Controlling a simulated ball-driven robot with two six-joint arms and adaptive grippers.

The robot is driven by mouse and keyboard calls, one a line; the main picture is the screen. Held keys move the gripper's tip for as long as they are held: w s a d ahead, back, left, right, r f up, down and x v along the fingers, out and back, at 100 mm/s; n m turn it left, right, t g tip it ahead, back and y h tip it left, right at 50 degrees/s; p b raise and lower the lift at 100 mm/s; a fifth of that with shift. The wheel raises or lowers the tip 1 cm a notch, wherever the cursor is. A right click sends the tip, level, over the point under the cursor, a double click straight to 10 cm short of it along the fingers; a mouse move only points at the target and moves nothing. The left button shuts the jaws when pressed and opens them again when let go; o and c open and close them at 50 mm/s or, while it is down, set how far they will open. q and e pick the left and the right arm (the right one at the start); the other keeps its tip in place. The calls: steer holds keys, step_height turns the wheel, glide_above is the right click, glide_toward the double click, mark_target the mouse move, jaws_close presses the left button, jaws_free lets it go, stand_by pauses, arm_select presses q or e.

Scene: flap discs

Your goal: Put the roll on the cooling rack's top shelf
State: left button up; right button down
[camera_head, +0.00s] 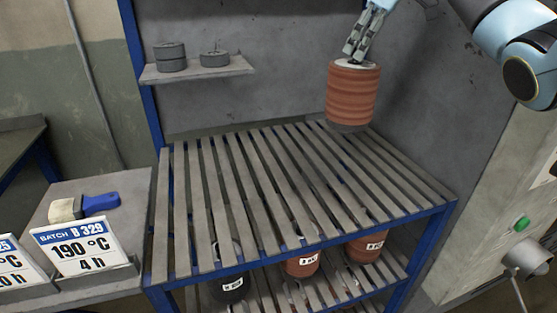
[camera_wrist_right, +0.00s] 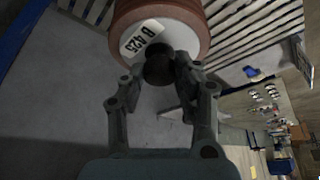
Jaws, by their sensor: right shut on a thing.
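The roll (camera_head: 352,95) is a reddish-brown ribbed cylinder with a pale top and a dark lower end. It hangs upright at the back right of the cooling rack's slatted top shelf (camera_head: 207,190); I cannot tell whether its lower end touches the slats. My right gripper (camera_head: 354,57) is above the roll, shut on the dark knob at its top. In the right wrist view, the fingers (camera_wrist_right: 164,72) close around this knob, and a white label on the roll (camera_wrist_right: 192,24) seems to read B 425. My left gripper is not in view.
The top shelf's slats are otherwise bare. Several labelled rolls (camera_head: 301,263) stand on the shelf below. A small wall shelf (camera_head: 232,68) with grey discs is at back left. A side table (camera_head: 135,183) holds a blue-handled brush (camera_head: 92,204) and batch signs (camera_head: 76,247).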

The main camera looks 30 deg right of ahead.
mark_target(337, 63)
steer(key=shift+w+r, duration=0.15)
steer(key=shift+w, duration=0.25)
steer(key=shift+s, duration=0.1)
steer(key=a, duration=0.1)
steer(key=a+f, duration=0.1)
steer(key=a+p, duration=0.1)
steer(key=shift+w+f, duration=0.25)
steer(key=shift+w, duration=0.05)
arm_select(q)
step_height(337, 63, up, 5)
steer(key=p, duration=0.4)
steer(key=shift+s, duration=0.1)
arm_select(e)
steer(key=w+a+f, duration=0.2)
steer(key=a+f, duration=0.6)
steer(key=f, duration=0.1)
steer(key=shift+a+f, duration=0.15)
steer(key=shift+w, duration=0.1)
steer(key=c, duration=1)
jaws_free()
steer(key=shift+f, duration=0.1)
steer(key=shift+o, duration=0.2)
